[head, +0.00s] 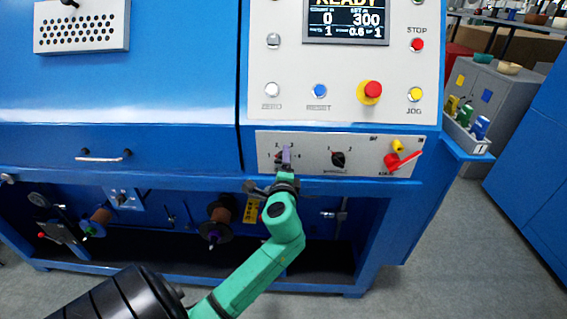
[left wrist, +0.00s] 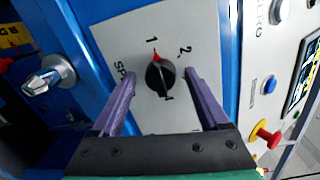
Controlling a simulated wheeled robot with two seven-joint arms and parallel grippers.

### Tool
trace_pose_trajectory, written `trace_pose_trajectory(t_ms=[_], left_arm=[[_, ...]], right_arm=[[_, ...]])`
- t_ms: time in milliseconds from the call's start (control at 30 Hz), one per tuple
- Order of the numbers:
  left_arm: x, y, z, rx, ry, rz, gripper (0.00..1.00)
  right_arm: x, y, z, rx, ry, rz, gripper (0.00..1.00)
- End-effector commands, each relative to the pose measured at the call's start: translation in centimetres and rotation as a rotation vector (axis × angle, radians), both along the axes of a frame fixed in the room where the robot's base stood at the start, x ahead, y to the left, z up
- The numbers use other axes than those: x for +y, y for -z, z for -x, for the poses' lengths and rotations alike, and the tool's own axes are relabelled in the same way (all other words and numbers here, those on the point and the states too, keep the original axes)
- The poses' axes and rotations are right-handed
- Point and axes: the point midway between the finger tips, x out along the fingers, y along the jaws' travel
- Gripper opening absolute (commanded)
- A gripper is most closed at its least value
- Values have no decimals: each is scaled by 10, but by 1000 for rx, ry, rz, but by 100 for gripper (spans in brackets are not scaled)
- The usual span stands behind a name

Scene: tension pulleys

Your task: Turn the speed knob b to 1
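A black knob with a red pointer mark (left wrist: 160,76) sits on a pale plate in the left wrist view. Its red mark points at or very near the printed 1, and a 2 is printed to the right. Part of a label starting "SP" shows on the left; no letter b is readable. My left gripper (left wrist: 161,74) has its two purple fingers apart, one on each side of this knob; I cannot tell whether they touch it. In the head view my left gripper (head: 287,157) covers most of the left knob on the lower panel. My right gripper is not in view.
A second black knob (head: 338,159) and a red handle (head: 404,160) are to the right on the same panel (head: 365,146). Above are a blue reset button (head: 319,91), a red mushroom button (head: 371,91) and a display (head: 346,20). A silver knob (left wrist: 50,78) is left in the wrist view.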

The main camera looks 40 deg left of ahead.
Motion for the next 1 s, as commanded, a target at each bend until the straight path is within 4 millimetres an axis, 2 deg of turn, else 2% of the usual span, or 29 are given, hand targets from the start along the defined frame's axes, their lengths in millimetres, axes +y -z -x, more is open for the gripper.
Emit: trace_pose_trajectory(t_ms=[233,367,733,867,1000], left_arm=[[-1,0,2,-1,0,-2,78],[-11,0,12,0,3,-1,78],[-73,-4,90,2,1,3,78],[-88,-6,107,2,1,1,78],[-92,-9,113,0,-1,0,78]], right_arm=[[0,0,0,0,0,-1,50],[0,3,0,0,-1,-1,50],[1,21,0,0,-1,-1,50],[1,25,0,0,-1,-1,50],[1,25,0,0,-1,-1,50]])
